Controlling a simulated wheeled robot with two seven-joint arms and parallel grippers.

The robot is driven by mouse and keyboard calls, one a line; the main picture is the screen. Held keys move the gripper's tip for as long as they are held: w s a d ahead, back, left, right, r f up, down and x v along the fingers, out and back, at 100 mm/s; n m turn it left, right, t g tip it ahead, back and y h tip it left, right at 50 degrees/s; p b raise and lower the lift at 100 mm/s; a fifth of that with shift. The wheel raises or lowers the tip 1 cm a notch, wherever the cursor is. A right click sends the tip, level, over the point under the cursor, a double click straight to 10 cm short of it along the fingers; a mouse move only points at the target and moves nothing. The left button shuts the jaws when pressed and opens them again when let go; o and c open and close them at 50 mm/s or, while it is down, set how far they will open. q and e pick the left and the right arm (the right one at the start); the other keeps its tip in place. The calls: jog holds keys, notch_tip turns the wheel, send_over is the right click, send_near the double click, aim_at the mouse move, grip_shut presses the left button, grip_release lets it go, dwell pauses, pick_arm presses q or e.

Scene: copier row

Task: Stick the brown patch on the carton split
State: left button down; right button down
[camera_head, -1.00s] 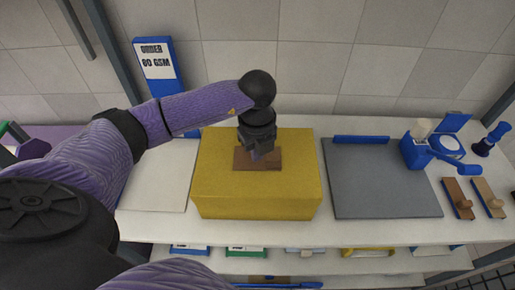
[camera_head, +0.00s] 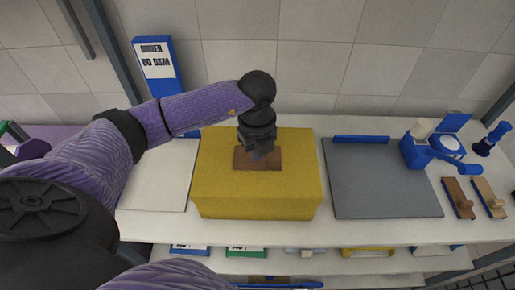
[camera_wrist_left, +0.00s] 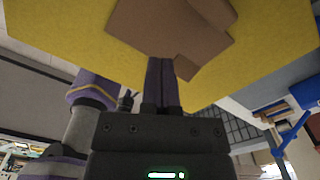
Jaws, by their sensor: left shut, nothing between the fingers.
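The yellow carton (camera_head: 255,196) stands on the white counter in front of me. The brown patch (camera_head: 271,164) lies on its top face and also shows in the left wrist view (camera_wrist_left: 165,32). In the wrist view it has an irregular outline with a smaller brown piece at one edge. My left gripper (camera_head: 259,155) points down over the patch, its fingers (camera_wrist_left: 162,72) shut and empty, with the tips at the patch. I cannot tell whether they press on it. No split shows. My right gripper is not in view.
A grey mat (camera_head: 385,180) with a blue bar at its back lies right of the carton. A blue dispenser (camera_head: 415,150) and two wooden-handled blocks (camera_head: 458,197) stand farther right. A white board (camera_head: 157,180) lies left.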

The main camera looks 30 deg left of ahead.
aim_at(257, 164)
pick_arm(q)
jog(key=shift+f+b, duration=0.6)
jog(key=shift+f, duration=0.35)
jog(key=shift+f, duration=0.1)
dwell(0.9)
notch_tip(257, 164, up, 7)
jog(key=p, duration=0.6)
jog(key=shift+r+p, duration=0.2)
jog(key=shift+p, duration=0.2)
jog(key=shift+f, duration=0.15)
